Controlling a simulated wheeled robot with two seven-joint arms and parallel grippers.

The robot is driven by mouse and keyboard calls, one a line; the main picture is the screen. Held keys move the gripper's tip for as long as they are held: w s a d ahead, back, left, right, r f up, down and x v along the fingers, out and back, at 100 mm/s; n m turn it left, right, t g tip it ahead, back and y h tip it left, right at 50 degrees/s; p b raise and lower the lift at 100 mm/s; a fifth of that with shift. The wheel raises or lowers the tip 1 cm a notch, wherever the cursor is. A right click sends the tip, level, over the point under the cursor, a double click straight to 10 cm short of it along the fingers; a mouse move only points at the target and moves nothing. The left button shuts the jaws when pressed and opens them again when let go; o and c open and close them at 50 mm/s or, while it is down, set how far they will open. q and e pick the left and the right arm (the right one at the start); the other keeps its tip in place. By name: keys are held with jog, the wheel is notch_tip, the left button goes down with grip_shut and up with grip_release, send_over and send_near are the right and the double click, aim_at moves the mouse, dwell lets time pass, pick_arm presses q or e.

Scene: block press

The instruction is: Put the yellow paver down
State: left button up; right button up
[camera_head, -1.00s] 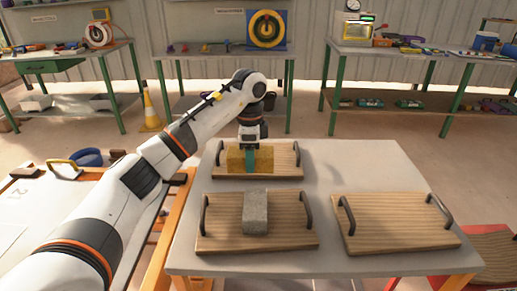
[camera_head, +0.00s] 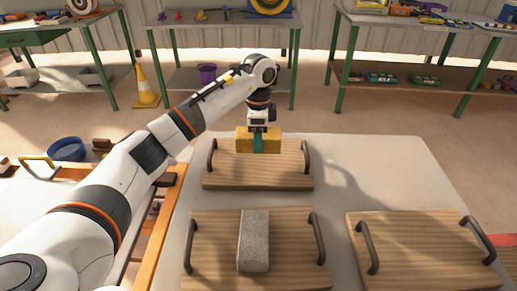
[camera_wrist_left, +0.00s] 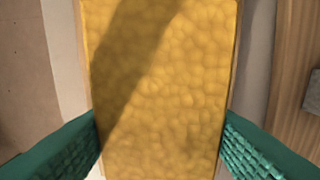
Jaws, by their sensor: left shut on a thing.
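The yellow paver (camera_head: 244,141) is held in my left gripper (camera_head: 258,145), whose teal fingers grip it on either side. In the head view it overlaps the back part of the far wooden tray (camera_head: 258,175); the front of that tray is bare. The paver appears level and raised over the tray, but its underside is hidden, so the exact gap cannot be told. In the left wrist view the paver (camera_wrist_left: 160,70) fills the middle between both fingers and hides most of what lies below. My right gripper is not in view.
A grey block (camera_head: 254,240) lies on the near left tray (camera_head: 210,250). The near right tray (camera_head: 420,245) is empty. All trays have dark upright handles and stand on a pale table (camera_head: 360,165). Workbenches and a traffic cone (camera_head: 146,88) stand behind.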

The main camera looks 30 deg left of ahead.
aim_at(258, 159)
pick_arm(q)
jog(key=shift+f, duration=0.3)
jog(key=shift+w+f, duration=0.1)
jog(key=shift+f, duration=0.5)
notch_tip(258, 159, down, 2)
jog(key=shift+f, duration=0.5)
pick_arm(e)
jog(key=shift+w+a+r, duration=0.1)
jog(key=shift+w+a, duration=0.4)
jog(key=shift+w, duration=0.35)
pick_arm(q)
jog(key=o, duration=1.6)
jog(key=shift+f, duration=0.1)
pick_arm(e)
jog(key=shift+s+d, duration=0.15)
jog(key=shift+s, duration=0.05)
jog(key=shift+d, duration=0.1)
